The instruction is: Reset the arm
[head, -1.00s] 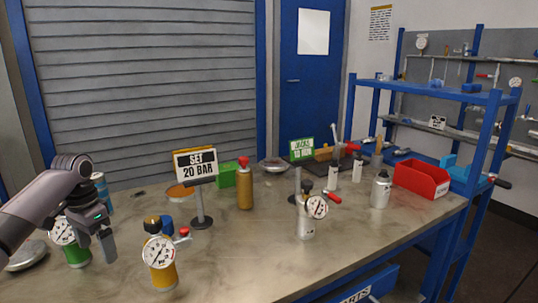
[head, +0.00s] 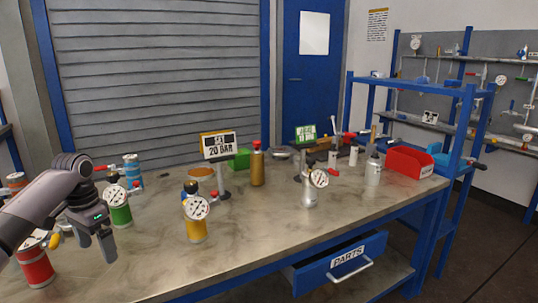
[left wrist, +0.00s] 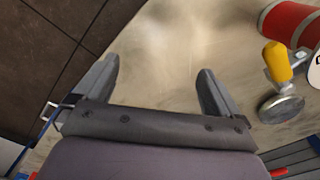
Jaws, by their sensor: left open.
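My left gripper (head: 103,243) hangs fingers-down over the left part of the workbench in the head view, in front of the green vessel (head: 121,216) and right of the red vessel (head: 36,270). In the left wrist view the two fingers (left wrist: 158,85) are spread apart with nothing between them. Bare bench top and dark floor show beyond them. A red vessel (left wrist: 290,22) lies at the upper right of that view, with a yellow handle (left wrist: 277,62) near it, clear of the fingers. My right gripper is not in view.
On the bench (head: 270,235) stand a yellow gauge vessel (head: 196,230), a grey gauge vessel (head: 310,196), a "SET 20 BAR" sign (head: 218,146) and a red bin (head: 405,163). A "PARTS" drawer (head: 345,262) sticks out below the front edge. The front middle of the bench is bare.

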